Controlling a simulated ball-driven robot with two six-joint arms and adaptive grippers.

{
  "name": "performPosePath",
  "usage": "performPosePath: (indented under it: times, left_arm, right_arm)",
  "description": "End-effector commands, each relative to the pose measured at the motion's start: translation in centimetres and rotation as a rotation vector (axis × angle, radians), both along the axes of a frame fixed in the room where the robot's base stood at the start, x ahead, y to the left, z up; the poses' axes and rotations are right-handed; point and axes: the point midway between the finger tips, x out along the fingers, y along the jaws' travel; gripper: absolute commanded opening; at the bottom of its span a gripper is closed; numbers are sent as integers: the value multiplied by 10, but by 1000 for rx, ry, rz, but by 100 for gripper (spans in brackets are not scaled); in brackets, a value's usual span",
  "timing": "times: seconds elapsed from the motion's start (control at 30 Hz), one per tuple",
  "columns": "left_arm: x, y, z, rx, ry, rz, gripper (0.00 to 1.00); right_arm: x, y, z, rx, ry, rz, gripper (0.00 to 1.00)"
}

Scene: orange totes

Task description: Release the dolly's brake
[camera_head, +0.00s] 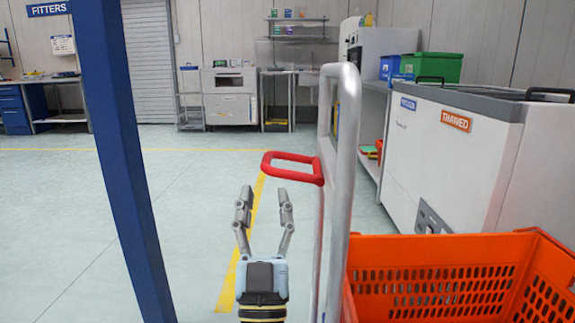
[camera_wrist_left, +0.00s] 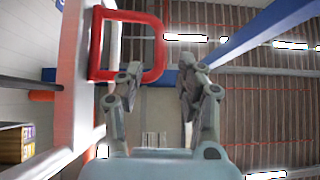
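The dolly's upright grey metal handle frame (camera_head: 345,180) stands right of centre in the head view. A red loop-shaped brake lever (camera_head: 292,157) sticks out from it to the left. My left gripper (camera_head: 264,200) is open and empty, pointing up, a little below and in front of the red lever in the picture. In the left wrist view the red lever (camera_wrist_left: 97,45) is at the upper left, beyond the open fingers (camera_wrist_left: 158,85) and apart from them. My right gripper is in neither view.
An orange tote (camera_head: 430,245) is beside the handle frame at the lower right. A blue post (camera_head: 120,150) rises at the left. A white chest labelled THAWED (camera_head: 440,160) stands at the right. The floor (camera_head: 200,200) around the left gripper is clear.

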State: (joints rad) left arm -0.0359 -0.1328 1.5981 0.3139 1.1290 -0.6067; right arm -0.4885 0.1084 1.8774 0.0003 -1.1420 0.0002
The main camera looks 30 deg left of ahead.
Motion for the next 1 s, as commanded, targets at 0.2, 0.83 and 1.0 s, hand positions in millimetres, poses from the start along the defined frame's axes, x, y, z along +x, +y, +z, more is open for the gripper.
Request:
performPosePath:
  times: [0.2, 0.83, 1.0]
  left_arm:
    - [26, 17, 32, 3, -4, -3, 37]
    - [43, 28, 52, 1, 0, -2, 27]
    - [43, 28, 51, 1, 0, -2, 4]
  right_arm:
    - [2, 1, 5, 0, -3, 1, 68]
    - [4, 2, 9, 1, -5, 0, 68]
    - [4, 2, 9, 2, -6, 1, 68]
